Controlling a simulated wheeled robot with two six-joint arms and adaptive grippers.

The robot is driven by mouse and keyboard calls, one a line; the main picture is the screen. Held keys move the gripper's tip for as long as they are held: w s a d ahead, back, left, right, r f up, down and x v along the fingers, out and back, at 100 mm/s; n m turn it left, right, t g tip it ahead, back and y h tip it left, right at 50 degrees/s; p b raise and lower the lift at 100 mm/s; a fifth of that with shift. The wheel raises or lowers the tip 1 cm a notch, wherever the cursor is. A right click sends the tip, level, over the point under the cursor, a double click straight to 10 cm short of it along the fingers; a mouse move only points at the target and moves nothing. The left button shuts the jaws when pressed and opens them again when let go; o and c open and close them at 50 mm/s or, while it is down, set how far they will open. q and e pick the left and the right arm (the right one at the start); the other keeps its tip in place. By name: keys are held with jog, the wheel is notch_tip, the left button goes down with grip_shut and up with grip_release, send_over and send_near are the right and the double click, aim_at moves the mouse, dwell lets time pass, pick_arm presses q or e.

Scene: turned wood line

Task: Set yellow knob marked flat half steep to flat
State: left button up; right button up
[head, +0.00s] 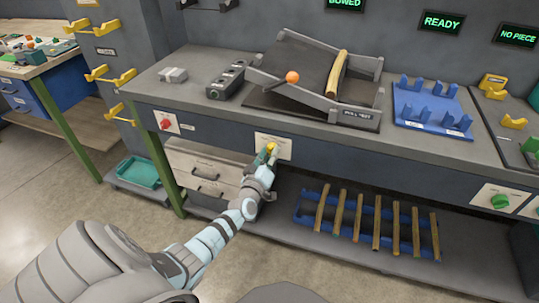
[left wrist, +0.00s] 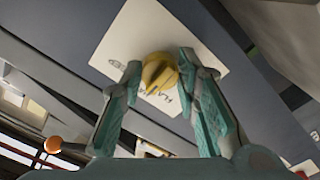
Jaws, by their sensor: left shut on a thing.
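The yellow knob (head: 271,147) sits on a white label plate (head: 285,152) on the bench's front panel. My left gripper (head: 268,153) reaches up to it from below. In the left wrist view the yellow knob (left wrist: 159,72) lies between the fingertips of my left gripper (left wrist: 158,66), which is shut on it. The white plate (left wrist: 135,38) shows behind, with "FLAT" partly readable. The other markings are hidden or too small to read, and I cannot tell which mark the knob points to. My right gripper is not in view.
A red knob (head: 166,124) and a green knob (head: 500,201) sit on the same front. A blue rack (head: 305,218) of wooden sticks lies below, beside drawers (head: 205,172).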

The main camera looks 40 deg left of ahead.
pick_arm(q)
jog(key=shift+n+b, duration=0.35)
jog(key=shift+n, duration=3.95)
jog(key=o, duration=1.2)
jog(key=shift+c, duration=0.2)
jog(key=shift+s+d, duration=0.1)
jog(key=v, duration=1.1)
jog(key=shift+s+d, duration=0.15)
jog(key=shift+s, duration=0.2)
